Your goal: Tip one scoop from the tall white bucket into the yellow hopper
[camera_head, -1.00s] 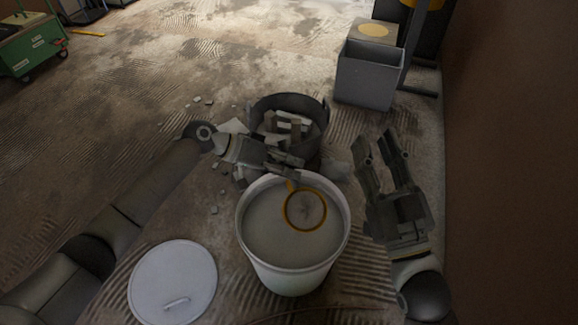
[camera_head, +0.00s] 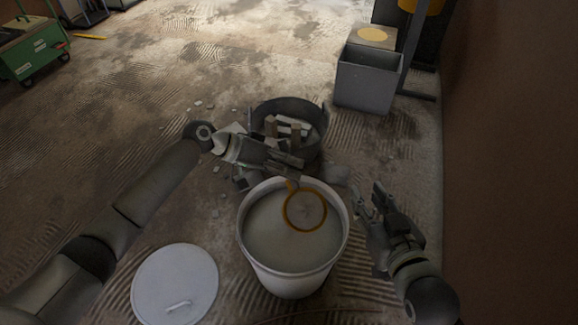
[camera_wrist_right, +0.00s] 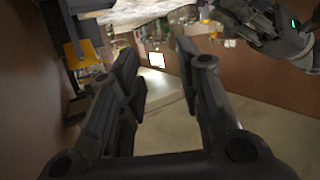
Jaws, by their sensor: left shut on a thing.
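The tall white bucket (camera_head: 292,280) stands open in the middle, with pale grey-brown material inside. My left gripper (camera_head: 292,168) is above its far rim, shut on the handle of the scoop (camera_head: 305,210). The scoop shows as an orange-yellow ring inside the bucket mouth; I cannot tell how deep it sits. My right gripper (camera_head: 368,192) is empty, right of the bucket. In the right wrist view its fingers (camera_wrist_right: 158,55) are apart. A yellow part (camera_head: 424,6), perhaps the hopper, is cut off at the top right edge.
A dark tub (camera_head: 318,112) of rubble stands behind the bucket. A round white lid (camera_head: 175,285) lies at front left. A grey box (camera_head: 368,82) stands at back right near the brown wall (camera_head: 510,180). A green cart (camera_head: 35,50) is far left.

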